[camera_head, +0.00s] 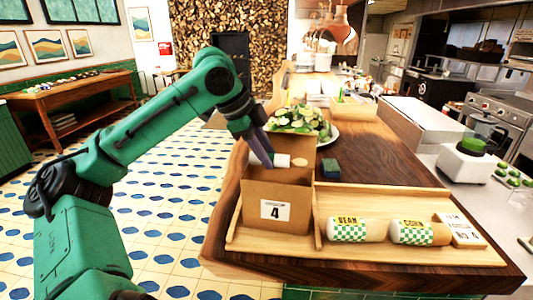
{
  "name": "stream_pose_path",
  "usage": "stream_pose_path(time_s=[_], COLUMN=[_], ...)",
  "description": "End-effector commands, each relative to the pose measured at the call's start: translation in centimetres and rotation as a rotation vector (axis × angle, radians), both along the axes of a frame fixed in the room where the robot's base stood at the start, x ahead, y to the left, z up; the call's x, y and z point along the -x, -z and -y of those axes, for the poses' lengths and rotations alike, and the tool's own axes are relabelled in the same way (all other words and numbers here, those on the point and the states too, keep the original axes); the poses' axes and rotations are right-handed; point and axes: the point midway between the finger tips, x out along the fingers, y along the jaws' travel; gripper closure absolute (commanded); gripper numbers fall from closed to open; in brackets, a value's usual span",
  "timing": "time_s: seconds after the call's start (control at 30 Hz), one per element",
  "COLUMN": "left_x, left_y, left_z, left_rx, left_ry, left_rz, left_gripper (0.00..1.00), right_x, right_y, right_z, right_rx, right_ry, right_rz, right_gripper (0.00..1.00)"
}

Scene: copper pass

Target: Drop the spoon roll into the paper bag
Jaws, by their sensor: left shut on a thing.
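The brown paper bag (259,192) stands open in the left section of a wooden tray, its front marked with a 4. My left gripper (268,157) comes down from the upper left over the bag's mouth. It is shut on a small pale roll, the spoon roll (283,160), with a white band and a tan rounded end pointing right. The roll is at the bag's opening, in front of the back panel; its left part is hidden by the fingers. I cannot tell whether it touches the bag. My right gripper is out of view.
The wooden tray (394,254) also holds rolls marked BEAN (347,230) and CORN (411,233) and a small sign (460,229). A dark block (330,169) and a plate of greens (301,121) are behind.

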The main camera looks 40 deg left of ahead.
Motion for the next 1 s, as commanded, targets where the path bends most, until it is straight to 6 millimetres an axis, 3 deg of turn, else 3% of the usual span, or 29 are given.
stream_pose_path(time_s=[0.13,0.17,0.23,0.27,0.53,0.67,1.0], left_x=[0.0,0.0,0.0,0.0,0.0,0.4,4.5], left_y=[0.0,0.0,0.0,0.0,0.0,-1.0,-9.5], left_z=[0.0,0.0,0.0,0.0,0.0,-0.2,-1.8], left_rx=[0.000,0.000,0.000,0.000,0.000,0.000,-0.002], left_ry=[0.000,0.000,0.000,0.000,0.000,-0.002,-0.004], left_rz=[0.000,0.000,0.000,0.000,0.000,0.003,0.003], left_gripper=[1.00,0.63,0.36,0.32,0.32,0.32,0.32], right_x=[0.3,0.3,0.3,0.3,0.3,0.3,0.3], right_y=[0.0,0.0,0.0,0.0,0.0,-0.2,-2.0], right_z=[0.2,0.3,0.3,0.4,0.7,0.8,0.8], right_rx=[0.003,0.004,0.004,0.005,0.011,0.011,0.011], right_ry=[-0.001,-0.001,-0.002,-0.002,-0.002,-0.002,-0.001], right_rz=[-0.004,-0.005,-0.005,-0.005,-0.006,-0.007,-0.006], right_gripper=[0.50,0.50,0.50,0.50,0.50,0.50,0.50])
